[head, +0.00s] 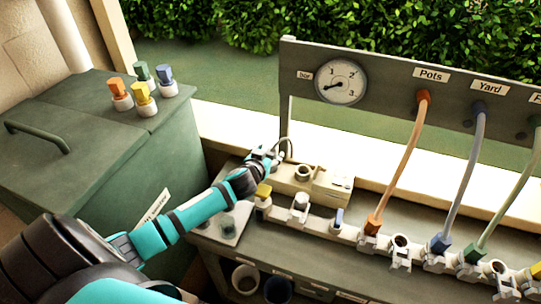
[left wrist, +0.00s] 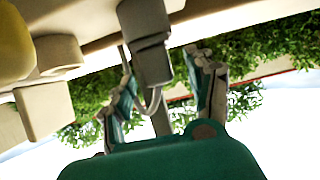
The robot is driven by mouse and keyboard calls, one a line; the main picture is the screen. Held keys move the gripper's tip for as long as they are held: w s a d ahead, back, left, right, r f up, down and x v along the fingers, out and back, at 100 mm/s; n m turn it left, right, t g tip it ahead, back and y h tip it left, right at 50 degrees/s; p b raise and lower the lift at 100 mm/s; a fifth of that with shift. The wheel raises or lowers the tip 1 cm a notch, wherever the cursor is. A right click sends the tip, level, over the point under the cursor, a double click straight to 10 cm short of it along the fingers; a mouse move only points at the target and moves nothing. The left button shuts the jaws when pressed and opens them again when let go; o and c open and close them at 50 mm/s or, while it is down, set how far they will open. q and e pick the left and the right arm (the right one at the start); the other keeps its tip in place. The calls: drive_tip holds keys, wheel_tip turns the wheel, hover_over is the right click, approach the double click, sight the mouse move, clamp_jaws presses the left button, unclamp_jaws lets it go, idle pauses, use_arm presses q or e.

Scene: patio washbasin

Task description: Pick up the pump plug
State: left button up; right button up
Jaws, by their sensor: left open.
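My left gripper (head: 268,157) reaches over the back left of the bench, beside a small beige box. In the left wrist view the gripper (left wrist: 162,72) is open, one finger on each side of a grey block (left wrist: 146,45) with a thin grey cable. This block looks like the pump plug. It lies between the fingers, and I cannot tell whether either finger touches it. In the head view the gripper mostly hides it, and only the curved cable (head: 288,143) shows clearly. My right gripper is not in view.
A white manifold with a yellow valve (head: 263,191) runs along the bench front, close to my left forearm. Coloured hoses rise to a panel with a pressure gauge (head: 341,82). A green lidded chest (head: 90,130) stands at left, with several coloured connectors on it.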

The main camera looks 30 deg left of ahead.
use_arm(q)
drive_tip(key=shift+x, duration=0.85)
drive_tip(key=shift+s, duration=0.1)
drive_tip(key=shift+c, duration=0.2)
drive_tip(key=c, duration=0.9)
clamp_jaws()
drive_tip(key=shift+r, duration=0.1)
